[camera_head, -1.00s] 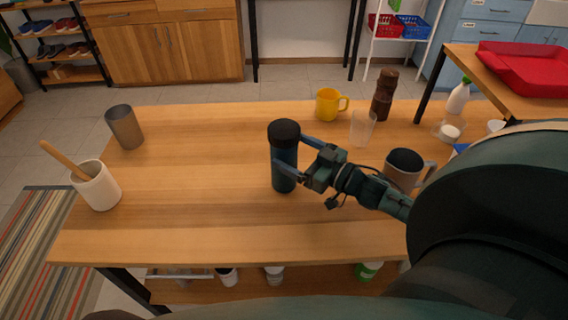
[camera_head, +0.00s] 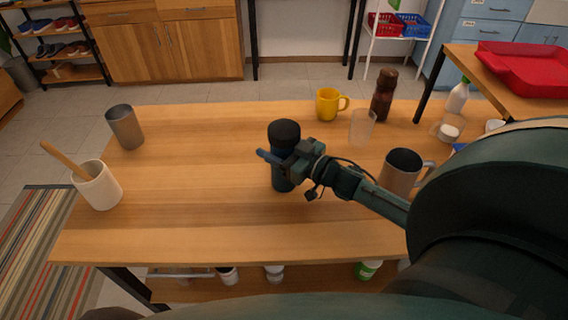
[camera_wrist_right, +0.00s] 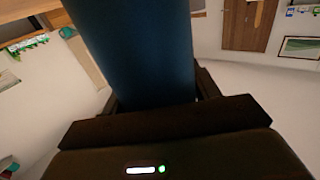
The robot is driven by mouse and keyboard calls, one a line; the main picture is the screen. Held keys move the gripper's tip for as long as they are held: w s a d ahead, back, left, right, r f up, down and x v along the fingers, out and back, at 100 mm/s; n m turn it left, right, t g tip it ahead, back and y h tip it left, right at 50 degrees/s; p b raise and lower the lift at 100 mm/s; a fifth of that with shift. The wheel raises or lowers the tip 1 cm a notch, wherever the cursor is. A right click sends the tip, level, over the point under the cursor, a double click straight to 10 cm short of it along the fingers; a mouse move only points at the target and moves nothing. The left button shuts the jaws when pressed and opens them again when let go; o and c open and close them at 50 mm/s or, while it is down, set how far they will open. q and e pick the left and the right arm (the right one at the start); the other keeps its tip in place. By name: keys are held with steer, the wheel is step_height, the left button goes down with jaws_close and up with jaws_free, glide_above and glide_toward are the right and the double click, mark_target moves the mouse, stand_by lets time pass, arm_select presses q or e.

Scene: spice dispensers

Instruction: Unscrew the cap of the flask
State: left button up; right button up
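The flask stands upright near the middle of the table, with a dark blue body (camera_head: 284,181) and a black cap (camera_head: 284,131). My right gripper (camera_head: 276,158) is at the flask's body, below the cap. One finger crosses the flask's near side; the other is hidden behind it. In the right wrist view the blue body (camera_wrist_right: 140,50) fills the space between the fingers, with no clear gap on either side. I cannot tell whether the fingers press on it. The cap is outside the wrist view. My left gripper is not in view.
On the wooden table (camera_head: 190,225), a grey mug (camera_head: 401,170) stands near my right forearm. A clear cup (camera_head: 362,127), a yellow mug (camera_head: 328,104) and a brown grinder (camera_head: 384,95) stand behind. A metal cup (camera_head: 125,127) and white pot (camera_head: 98,186) stand left, with bare table between.

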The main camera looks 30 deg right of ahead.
mark_target(277, 124)
steer(key=c, duration=1)
steer(key=shift+r, duration=0.1)
step_height(277, 124, up, 10)
steer(key=shift+f+p, duration=0.1)
steer(key=shift+p, duration=0.4)
steer(key=s+a+f+m+t+h, duration=0.1)
steer(key=s+a+m+h, duration=0.3)
steer(key=s+a, duration=0.6)
steer(key=shift+s+a+h, duration=0.15)
steer(key=shift+s+h, duration=0.4)
steer(key=shift+h, duration=0.55)
